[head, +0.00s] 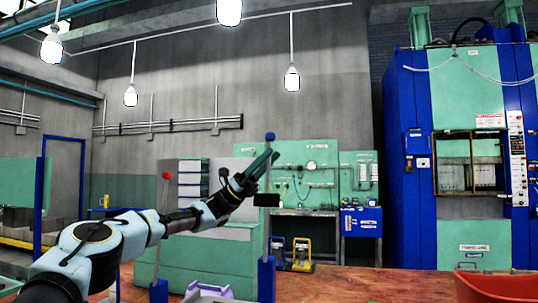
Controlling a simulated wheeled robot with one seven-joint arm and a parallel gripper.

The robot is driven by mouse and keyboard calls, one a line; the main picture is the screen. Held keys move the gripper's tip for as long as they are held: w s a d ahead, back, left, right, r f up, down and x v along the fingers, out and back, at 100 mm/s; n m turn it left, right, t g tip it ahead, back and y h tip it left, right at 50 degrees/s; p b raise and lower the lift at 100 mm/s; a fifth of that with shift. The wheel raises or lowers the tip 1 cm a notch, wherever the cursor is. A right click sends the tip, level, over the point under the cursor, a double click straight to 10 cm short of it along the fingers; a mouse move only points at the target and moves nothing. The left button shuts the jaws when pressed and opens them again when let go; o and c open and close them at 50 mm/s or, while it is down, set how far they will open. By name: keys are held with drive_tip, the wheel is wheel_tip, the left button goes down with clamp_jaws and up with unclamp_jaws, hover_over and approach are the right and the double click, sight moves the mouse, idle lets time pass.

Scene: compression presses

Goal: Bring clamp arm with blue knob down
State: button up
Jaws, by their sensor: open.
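A round blue knob (270,136) tops a thin, upright clamp arm that rises from a blue base (266,280) at the middle of the head view. My arm reaches in from the lower left. My gripper (271,158) is open, its dark fingers pointing up and right just below the blue knob. The fingers overlap the upper part of the clamp arm in the picture; I cannot tell whether they touch it. A small dark block (267,200) shows beside the clamp arm, below the gripper.
A second upright clamp with a red knob (166,175) and blue base (158,291) stands to the left, close behind my forearm. A purple part (208,291) lies between the bases. A red bin (495,287) is at lower right. The reddish-brown surface (400,285) between is mostly clear.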

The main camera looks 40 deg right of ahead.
drive_tip(key=shift+s+d+r, duration=0.1)
clamp_jaws()
idle(0.4)
idle(1.1)
